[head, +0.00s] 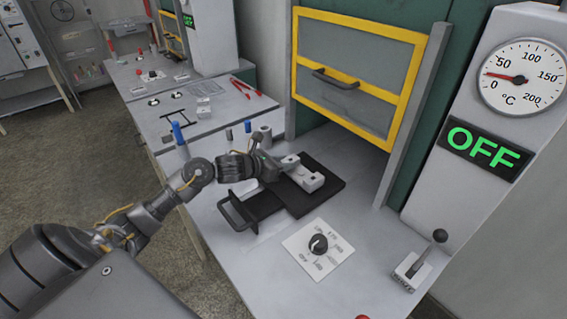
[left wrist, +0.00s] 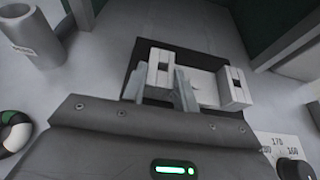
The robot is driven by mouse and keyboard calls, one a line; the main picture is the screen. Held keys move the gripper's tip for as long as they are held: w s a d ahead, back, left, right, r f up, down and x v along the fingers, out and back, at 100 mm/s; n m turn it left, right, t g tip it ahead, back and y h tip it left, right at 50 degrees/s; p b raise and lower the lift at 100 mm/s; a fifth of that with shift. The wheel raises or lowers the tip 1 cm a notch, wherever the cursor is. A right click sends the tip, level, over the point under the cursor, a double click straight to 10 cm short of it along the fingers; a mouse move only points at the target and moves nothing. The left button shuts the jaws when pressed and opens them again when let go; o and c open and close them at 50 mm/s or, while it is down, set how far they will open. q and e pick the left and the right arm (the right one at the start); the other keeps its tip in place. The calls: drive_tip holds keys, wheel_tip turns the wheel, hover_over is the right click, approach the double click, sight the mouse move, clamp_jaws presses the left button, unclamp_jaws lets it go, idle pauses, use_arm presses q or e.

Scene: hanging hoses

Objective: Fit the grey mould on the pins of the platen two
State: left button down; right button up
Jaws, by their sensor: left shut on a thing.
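The grey mould (head: 309,181) is a pale block with raised ends. It is at the black platen plate (head: 328,197), which has a dark handle (head: 237,212) at its front left. My left gripper (head: 285,163) is shut on the mould's left end. In the left wrist view, the fingers (left wrist: 159,88) are on either side of that end block of the mould (left wrist: 205,82), above the dark plate (left wrist: 145,50). The pins are hidden, and I cannot tell whether the mould is seated or slightly raised. My right gripper is out of view.
A yellow-framed guard (head: 355,65) stands raised behind the plate. A dial (head: 318,243) and a lever (head: 430,254) are in front and to the right. The gauge (head: 520,76) reads low above an OFF sign (head: 484,151).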

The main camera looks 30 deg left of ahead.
use_arm(q)
drive_tip(key=shift+f+b, duration=0.25)
drive_tip(key=shift+b, duration=0.2)
idle(0.4)
drive_tip(key=c, duration=1.1)
unclamp_jaws()
drive_tip(key=shift+o, duration=0.4)
drive_tip(key=shift+f, duration=0.1)
drive_tip(key=shift+s, duration=0.1)
drive_tip(key=b+v, duration=0.2)
drive_tip(key=v, duration=0.8)
drive_tip(key=shift+s+r, duration=0.25)
drive_tip(key=shift+s, duration=0.05)
drive_tip(key=shift+a+r, duration=0.1)
drive_tip(key=shift+a, duration=0.05)
